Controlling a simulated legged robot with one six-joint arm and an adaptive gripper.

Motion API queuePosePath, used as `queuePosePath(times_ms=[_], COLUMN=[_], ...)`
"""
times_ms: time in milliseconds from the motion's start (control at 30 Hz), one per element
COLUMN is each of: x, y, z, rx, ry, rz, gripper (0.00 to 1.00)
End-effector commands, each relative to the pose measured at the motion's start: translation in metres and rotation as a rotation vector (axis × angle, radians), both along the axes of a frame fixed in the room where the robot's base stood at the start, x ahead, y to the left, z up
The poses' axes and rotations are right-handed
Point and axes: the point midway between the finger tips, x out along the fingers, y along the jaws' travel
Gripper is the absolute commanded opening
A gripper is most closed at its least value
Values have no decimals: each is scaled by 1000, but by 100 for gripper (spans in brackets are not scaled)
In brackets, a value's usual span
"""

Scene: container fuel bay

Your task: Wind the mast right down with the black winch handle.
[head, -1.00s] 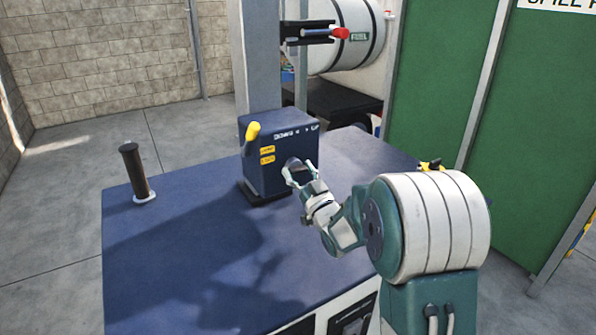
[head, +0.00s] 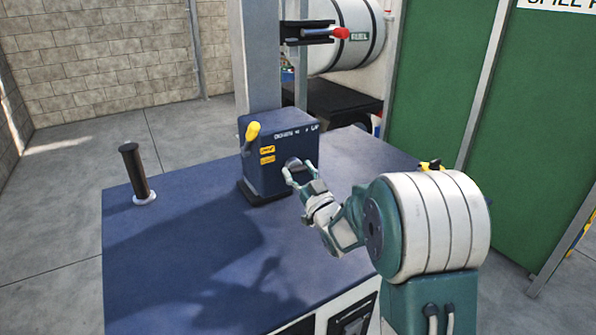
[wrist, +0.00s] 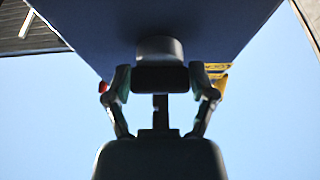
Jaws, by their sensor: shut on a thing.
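The winch is a dark blue box (head: 277,155) with lettering and small yellow labels, standing at the foot of the grey mast (head: 257,60). A black winch handle grip (wrist: 160,78) sticks out from the box's face on a round grey hub (wrist: 160,47). My gripper (head: 299,170) is at the right part of the box's front. In the wrist view my gripper (wrist: 160,85) has one finger on each side of the black grip, shut on it. In the head view my fingers hide most of the handle.
A yellow lever (head: 252,131) sticks out at the box's upper left. A black upright post (head: 133,172) stands on the left of the blue deck (head: 180,240). A black bracket with a red knob (head: 341,33) is on the mast. Green panels (head: 440,80) stand at right. The front deck is clear.

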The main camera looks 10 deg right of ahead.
Motion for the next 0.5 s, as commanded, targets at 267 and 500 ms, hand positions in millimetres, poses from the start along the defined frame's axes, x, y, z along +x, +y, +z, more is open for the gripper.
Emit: queuePosePath(times_ms=[267, 500], x=[0, 0], y=[1, 1], z=[-6, -3], rx=[-1, -1], ry=[14, 8], rz=[2, 1], gripper=[24, 100])
